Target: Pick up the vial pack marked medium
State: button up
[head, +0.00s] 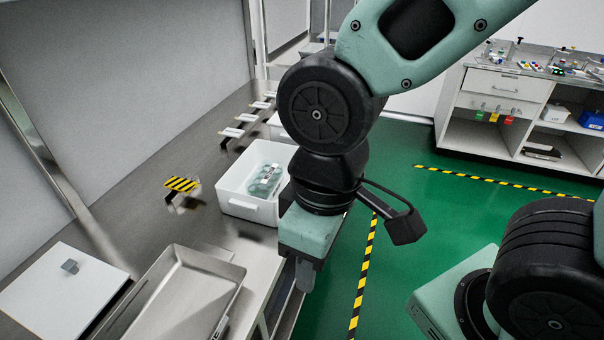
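A white open bin (235,203) stands on the steel bench. Inside it lie several clear greenish packs (264,181) with pale labels. The labels are too small to read, so I cannot tell which pack is marked medium. My gripper (303,275) points down just past the bench's right edge, to the right of and nearer than the bin. It appears empty. Its fingers show edge-on, and the gap between them cannot be seen. My arm covers the bin's right side.
A steel tray (183,300) and a white lidded box (60,292) lie at the near bench end. A yellow-black striped piece (182,184) is left of the bin. Small white-topped holders (231,132) stand behind. A cluttered cabinet (505,88) is at the back right.

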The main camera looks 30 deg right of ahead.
aim_at(266, 182)
jog(key=i+l+u, duration=0.25)
jog(key=u, duration=0.15)
jog(key=i+l+u, duration=0.15)
jog(key=l+u, duration=0.3)
